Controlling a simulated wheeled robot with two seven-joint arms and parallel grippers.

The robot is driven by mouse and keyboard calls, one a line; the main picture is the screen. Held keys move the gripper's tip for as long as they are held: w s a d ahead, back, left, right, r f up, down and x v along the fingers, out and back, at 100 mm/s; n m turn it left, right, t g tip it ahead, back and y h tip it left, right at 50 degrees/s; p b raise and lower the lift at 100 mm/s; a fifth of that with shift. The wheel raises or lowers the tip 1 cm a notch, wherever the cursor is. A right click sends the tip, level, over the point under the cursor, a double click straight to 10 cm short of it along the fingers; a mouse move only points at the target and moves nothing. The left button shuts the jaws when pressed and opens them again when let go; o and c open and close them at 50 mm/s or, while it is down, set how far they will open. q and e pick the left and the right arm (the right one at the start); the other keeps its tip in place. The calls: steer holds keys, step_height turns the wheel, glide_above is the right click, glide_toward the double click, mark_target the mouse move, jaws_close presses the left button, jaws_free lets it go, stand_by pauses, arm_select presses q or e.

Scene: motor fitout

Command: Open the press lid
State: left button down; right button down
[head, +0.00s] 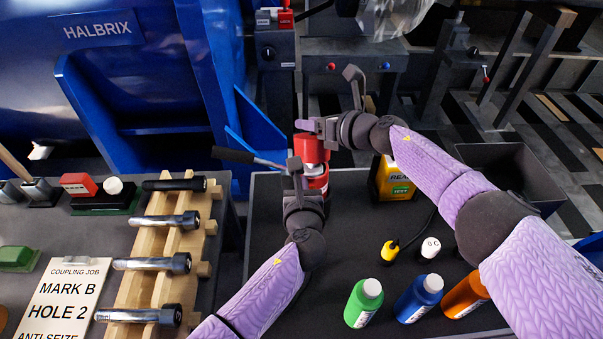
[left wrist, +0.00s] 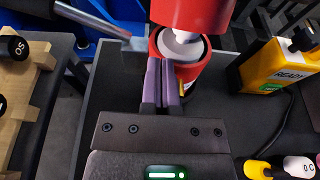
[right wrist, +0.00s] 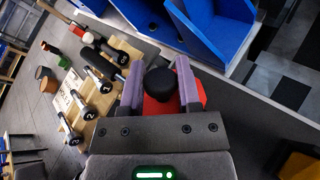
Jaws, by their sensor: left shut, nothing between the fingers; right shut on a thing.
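The red press (head: 316,180) stands at the far left part of the dark table. Its red upper part (head: 309,148), apparently the lid, shows at the top of the left wrist view (left wrist: 190,12), with a pale grey disc (left wrist: 182,48) between it and the red body. My right gripper (head: 308,126) is shut on this upper part; in the right wrist view its fingers flank a black knob (right wrist: 160,83). My left gripper (left wrist: 162,68) is shut and empty, its fingertips close before the press body. Whether they touch it is unclear. A dark-handled lever (head: 240,156) sticks out left of the press.
A yellow box (head: 390,182) labelled READY stands right of the press. Green (head: 364,302), blue (head: 418,298) and orange (head: 465,295) bottles stand in front. A wooden rack (head: 143,285) with several metal rods is at left. A dark bin (head: 525,175) is at right.

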arm_select(q)
steer(key=shift+w+r, duration=0.5)
steer(key=shift+r, duration=0.4)
arm_select(e)
steer(key=shift+r, duration=0.1)
arm_select(q)
steer(key=shift+w+r, duration=0.35)
steer(key=shift+r, duration=0.35)
arm_select(e)
steer(key=shift+c, duration=1.7)
jaws_free()
arm_select(q)
steer(key=shift+f, duration=0.1)
